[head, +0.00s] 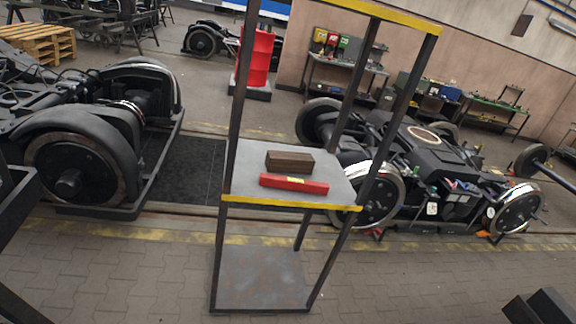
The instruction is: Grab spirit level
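The spirit level (294,184) is a red bar with small darker marks. It lies flat on the upper grey shelf of a rack (338,187), near the shelf's yellow front edge. A brown wooden block (289,161) lies just behind it. The level's front and top are in clear view. I do not see my gripper's fingers in the head view, and nothing is between the camera and the level.
Dark posts frame the shelf left and right, with a yellow bar (395,16) across the top. The rack's lower shelf (262,278) is empty. Wheeled bogies stand left (75,160) and right (425,160). A red drum (258,58) stands behind. Paved floor in front is clear.

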